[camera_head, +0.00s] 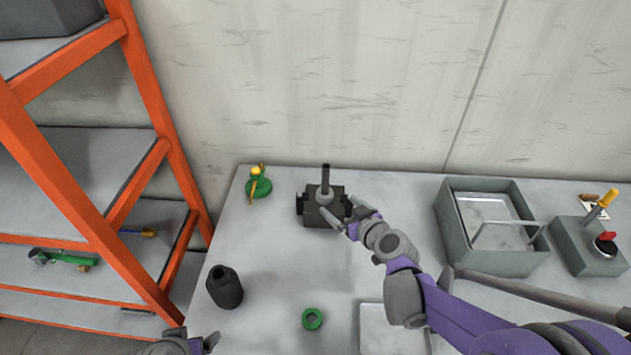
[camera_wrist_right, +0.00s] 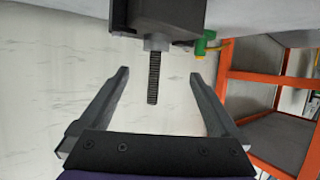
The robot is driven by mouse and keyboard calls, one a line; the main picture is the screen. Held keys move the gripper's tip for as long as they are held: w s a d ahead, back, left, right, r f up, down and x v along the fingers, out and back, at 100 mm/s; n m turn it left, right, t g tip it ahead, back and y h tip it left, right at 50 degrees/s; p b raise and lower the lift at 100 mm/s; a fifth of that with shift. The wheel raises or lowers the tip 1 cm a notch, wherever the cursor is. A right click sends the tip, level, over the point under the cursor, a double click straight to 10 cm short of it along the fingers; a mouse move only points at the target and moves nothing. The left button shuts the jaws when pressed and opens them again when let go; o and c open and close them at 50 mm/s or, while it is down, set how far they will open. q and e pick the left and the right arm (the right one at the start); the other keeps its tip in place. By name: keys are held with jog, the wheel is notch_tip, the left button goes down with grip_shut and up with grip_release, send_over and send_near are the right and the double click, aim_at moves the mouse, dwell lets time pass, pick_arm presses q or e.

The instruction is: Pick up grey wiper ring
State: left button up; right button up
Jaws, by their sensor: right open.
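The grey wiper ring (camera_head: 324,197) sits around the base of an upright dark threaded screw (camera_head: 326,172), on top of a black block-shaped jack body (camera_head: 312,213). In the right wrist view the picture is turned over, and the ring (camera_wrist_right: 157,42) shows against the block (camera_wrist_right: 165,15), with the screw (camera_wrist_right: 153,85) pointing down. My right gripper (camera_head: 352,213) is open, just right of the block. In its wrist view the two fingers (camera_wrist_right: 159,75) stand apart on either side of the screw, with nothing held. My left gripper (camera_head: 203,344) barely shows at the bottom edge; its jaws are unclear.
A green part with a yellow top (camera_head: 258,187) stands left of the jack. A black bottle-like part (camera_head: 224,288) and a green ring (camera_head: 312,319) lie nearer. A grey bin (camera_head: 456,240) and a control box (camera_head: 577,248) stand right. An orange shelf (camera_head: 150,90) is left.

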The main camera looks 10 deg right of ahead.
aim_at(327, 194)
jog(key=x, duration=1)
jog(key=shift+w+d+f, duration=0.1)
jog(key=shift+d+f, duration=0.1)
jog(key=shift+d, duration=0.2)
jog(key=c, duration=1.4)
